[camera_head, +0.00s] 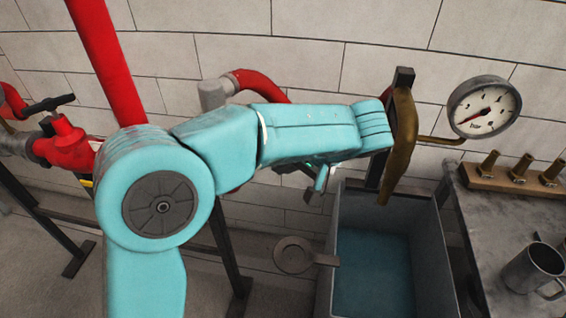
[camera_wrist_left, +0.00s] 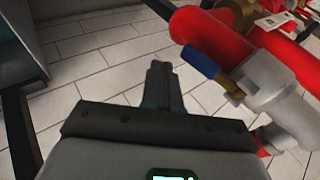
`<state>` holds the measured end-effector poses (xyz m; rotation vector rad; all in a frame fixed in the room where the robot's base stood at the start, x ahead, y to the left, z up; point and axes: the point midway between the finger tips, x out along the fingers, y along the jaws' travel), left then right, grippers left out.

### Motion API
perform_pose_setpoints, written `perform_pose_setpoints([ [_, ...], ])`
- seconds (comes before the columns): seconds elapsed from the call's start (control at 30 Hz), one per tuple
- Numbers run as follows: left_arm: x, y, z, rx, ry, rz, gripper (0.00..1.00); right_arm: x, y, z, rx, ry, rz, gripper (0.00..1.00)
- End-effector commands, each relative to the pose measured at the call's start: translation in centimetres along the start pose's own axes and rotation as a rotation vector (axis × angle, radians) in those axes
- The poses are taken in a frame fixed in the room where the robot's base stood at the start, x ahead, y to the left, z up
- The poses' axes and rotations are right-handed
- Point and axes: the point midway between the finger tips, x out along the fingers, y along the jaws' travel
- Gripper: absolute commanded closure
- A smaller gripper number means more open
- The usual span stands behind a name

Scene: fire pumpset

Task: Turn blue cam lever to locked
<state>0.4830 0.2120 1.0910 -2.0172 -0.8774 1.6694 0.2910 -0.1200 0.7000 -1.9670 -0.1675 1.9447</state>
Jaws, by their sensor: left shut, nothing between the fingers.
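The blue cam lever (camera_wrist_left: 200,62) shows in the left wrist view. It lies slanted beside a red pipe (camera_wrist_left: 215,35) and a grey coupling (camera_wrist_left: 264,85), with a brass-coloured piece at its lower end. My left gripper (camera_wrist_left: 160,66) is shut and empty, a little left of the lever in that picture. I see no contact between them. In the head view my teal left arm reaches right and hides most of its gripper. I cannot make out the blue lever there. My right gripper is not in view.
An open grey bin (camera_head: 438,230) with a blue inside stands below my arm. A pressure gauge (camera_head: 485,107) sits on a brass tube at right. A worktop (camera_head: 490,235) holds brass nozzles (camera_head: 519,168) and a metal mug (camera_head: 533,270). A red pipe (camera_head: 106,60) rises at left.

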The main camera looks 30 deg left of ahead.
Motion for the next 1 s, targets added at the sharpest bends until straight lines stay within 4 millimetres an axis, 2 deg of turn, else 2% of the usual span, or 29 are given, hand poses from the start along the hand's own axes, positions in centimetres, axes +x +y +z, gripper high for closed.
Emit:
perform_pose_setpoints([
  [0.1,-0.3,0.1,-0.1,0.0,0.001,0.0,1.0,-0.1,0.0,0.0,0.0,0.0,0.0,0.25],
  [0.4,-5.0,3.3,0.3,0.002,0.002,0.001,1.0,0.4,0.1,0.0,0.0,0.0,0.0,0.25],
  [0.6,-7.4,4.8,0.5,0.001,0.001,0.0,1.0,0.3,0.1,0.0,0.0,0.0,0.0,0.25],
  [1.0,-8.2,5.4,0.6,0.0,0.0,0.0,1.0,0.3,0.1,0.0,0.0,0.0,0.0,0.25],
])
